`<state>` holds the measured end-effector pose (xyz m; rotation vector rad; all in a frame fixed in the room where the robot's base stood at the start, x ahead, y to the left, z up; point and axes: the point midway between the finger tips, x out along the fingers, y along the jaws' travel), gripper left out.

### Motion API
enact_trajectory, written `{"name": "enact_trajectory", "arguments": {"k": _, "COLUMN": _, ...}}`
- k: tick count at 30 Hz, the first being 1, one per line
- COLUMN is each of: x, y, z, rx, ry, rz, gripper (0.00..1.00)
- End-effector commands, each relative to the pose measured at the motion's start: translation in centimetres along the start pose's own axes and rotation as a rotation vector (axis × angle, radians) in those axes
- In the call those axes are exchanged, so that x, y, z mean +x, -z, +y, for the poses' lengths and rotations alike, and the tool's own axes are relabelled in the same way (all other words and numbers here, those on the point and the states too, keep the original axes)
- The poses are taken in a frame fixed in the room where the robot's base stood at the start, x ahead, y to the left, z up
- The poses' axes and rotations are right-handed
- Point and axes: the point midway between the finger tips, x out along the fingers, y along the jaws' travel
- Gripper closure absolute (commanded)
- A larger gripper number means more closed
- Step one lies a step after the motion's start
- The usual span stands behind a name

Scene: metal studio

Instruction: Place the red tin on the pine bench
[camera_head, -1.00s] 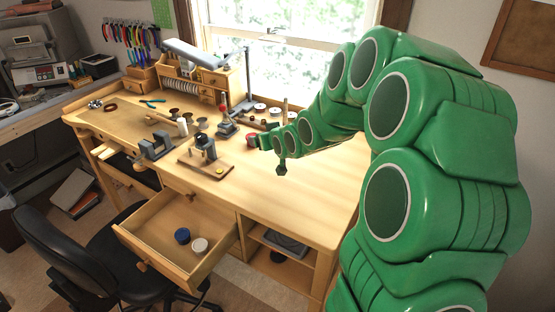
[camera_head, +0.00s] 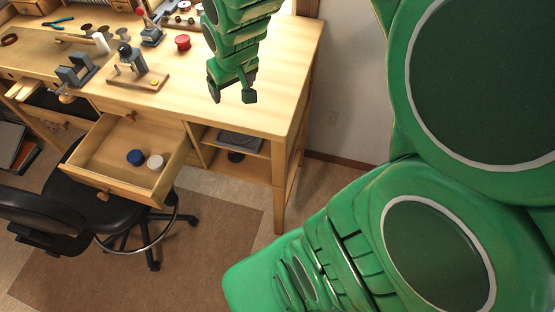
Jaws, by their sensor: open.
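The red tin (camera_head: 183,42) stands upright on the pine bench (camera_head: 275,75), towards the back and right of a small stand. My gripper (camera_head: 232,95) is open and empty. It points down, right of the red tin and nearer the camera, clear of it, with its fingers spread. I cannot tell its exact height over the bench top.
An open drawer (camera_head: 112,172) juts from the bench front, holding a blue tin (camera_head: 135,157) and a white tin (camera_head: 155,161). A wooden-based tool (camera_head: 137,78) and a grey vise (camera_head: 76,72) stand on the bench. A black chair (camera_head: 60,215) is in front. The bench's right part is clear.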

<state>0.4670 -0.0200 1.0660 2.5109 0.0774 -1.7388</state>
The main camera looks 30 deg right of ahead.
Motion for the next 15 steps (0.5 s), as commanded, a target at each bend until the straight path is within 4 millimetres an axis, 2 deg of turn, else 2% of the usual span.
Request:
{"name": "enact_trajectory", "arguments": {"k": 9, "x": -6.3, "y": -12.2, "z": -1.9, "rx": 0.052, "ry": 0.002, "rz": -0.288, "gripper": 0.19}}
{"name": "enact_trajectory", "arguments": {"k": 12, "x": -8.2, "y": -15.8, "z": -2.6, "rx": 0.069, "ry": 0.009, "rz": -0.374, "gripper": 0.19}}
{"name": "enact_trajectory", "arguments": {"k": 15, "x": -9.8, "y": -18.6, "z": -3.1, "rx": 0.084, "ry": 0.015, "rz": -0.436, "gripper": 0.19}}
